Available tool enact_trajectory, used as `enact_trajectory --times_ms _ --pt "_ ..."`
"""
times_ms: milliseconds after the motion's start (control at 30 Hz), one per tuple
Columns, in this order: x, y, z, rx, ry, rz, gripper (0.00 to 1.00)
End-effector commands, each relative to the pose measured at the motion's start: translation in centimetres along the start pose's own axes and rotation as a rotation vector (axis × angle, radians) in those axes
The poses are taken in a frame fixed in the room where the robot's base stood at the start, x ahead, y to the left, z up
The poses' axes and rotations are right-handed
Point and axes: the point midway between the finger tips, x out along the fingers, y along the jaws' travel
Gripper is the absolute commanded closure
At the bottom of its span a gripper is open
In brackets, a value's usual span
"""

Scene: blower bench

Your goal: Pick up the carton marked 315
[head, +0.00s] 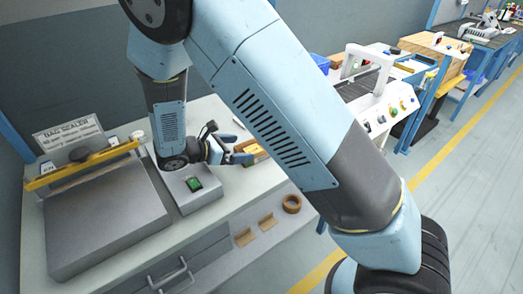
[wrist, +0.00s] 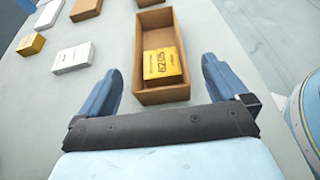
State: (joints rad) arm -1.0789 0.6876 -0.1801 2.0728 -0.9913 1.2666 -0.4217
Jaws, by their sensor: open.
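No marking that reads 315 can be made out. In the wrist view a yellow carton (wrist: 162,64) marked 6205 lies in the near end of a brown open box (wrist: 154,20). Outside the box, at the left, are a small yellow carton (wrist: 31,44), a white carton (wrist: 73,58), another white carton (wrist: 48,13) and a brown carton (wrist: 86,9); their print is too small to read. My gripper (wrist: 161,68) is open, its fingers on either side of the brown box's near end, with nothing held. In the head view my gripper (head: 236,152) is beside the box, partly hidden.
In the head view a bag sealer (head: 105,220) with a yellow bar stands on the left of the bench. A grey box with a green button (head: 194,184) is near my gripper. A tape roll (head: 292,203) and brown angle pieces (head: 245,237) lie on the lower shelf.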

Motion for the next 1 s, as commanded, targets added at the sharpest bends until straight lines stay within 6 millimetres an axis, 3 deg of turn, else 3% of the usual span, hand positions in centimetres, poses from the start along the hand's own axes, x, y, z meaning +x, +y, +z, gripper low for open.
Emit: enact_trajectory --times_ms 367,700,933,1000 --pt "2.2 0.1 -0.2 0.0 0.0 -0.001 0.0" --pt "6.2 0.4 -0.5 0.001 0.001 0.001 0.0" --pt "6.4 0.4 -0.5 0.001 0.001 0.002 0.0" --pt "6.4 0.4 -0.5 0.001 0.001 0.002 0.07"
